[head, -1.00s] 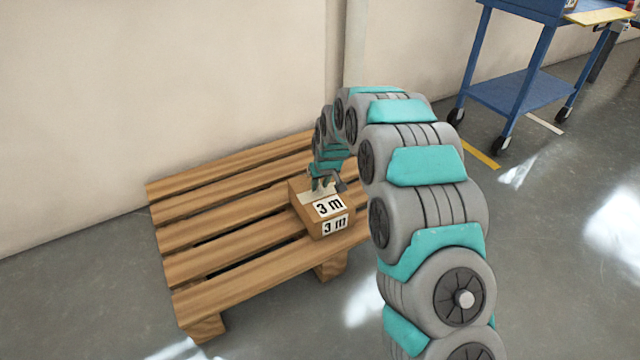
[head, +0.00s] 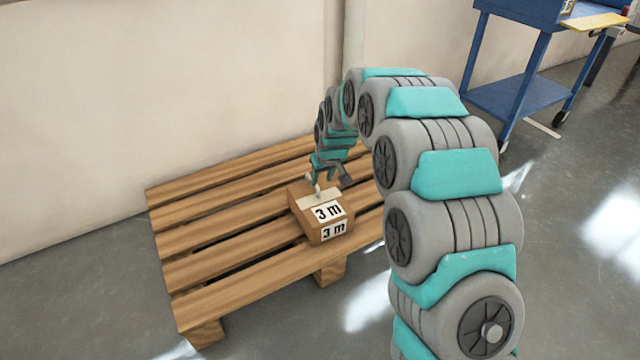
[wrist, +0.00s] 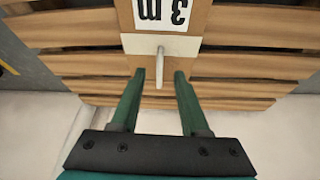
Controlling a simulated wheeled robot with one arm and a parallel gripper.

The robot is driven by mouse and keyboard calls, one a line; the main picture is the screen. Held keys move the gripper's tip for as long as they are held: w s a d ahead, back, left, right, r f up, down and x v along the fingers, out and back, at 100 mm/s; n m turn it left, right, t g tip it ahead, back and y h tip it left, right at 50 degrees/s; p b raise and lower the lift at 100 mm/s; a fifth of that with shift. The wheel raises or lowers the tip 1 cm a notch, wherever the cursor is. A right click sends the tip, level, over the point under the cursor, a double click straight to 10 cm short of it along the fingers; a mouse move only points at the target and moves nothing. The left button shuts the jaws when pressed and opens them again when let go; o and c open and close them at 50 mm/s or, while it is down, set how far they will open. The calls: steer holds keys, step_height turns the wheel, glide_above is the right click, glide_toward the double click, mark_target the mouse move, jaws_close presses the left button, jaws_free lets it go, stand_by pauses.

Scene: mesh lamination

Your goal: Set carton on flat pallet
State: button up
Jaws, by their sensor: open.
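The carton (head: 309,226) is a small brown box with "3 m" labels on its top and front. It rests upright on the slats of the wooden flat pallet (head: 225,270). A pale upright peg or handle stands on its top. My gripper (head: 328,184) is just above and behind the carton, open and empty. In the wrist view the two green fingers (wrist: 159,73) are spread apart near the peg (wrist: 160,66), with nothing held between them. The carton's top (wrist: 124,15) lies beyond the fingertips.
The pallet stands on a grey floor against a beige wall, with bare slats around the carton. A blue wheeled cart (head: 513,95) stands at the upper right. A pipe (head: 355,40) runs down the wall behind the pallet.

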steer(key=s+d+r+m+g, duration=0.1)
steer(key=s+d+r, duration=0.3)
steer(key=s, duration=0.4)
steer(key=s+d+r+m+g+h, duration=0.1)
steer(key=s+d+r, duration=0.35)
steer(key=s, duration=0.35)
steer(key=s+d+r+m+g, duration=0.1)
steer(key=s+d+r, duration=0.35)
steer(key=s, duration=0.45)
steer(key=s+d+m+g, duration=0.1)
steer(key=s+d, duration=0.2)
steer(key=s, duration=0.9)
steer(key=s+d+m+g, duration=0.1)
steer(key=s+d, duration=0.2)
steer(key=s, duration=0.9)
steer(key=shift+s+d+g+h, duration=0.15)
steer(key=shift+d+g+h, duration=0.05)
steer(key=shift+g+h, duration=0.2)
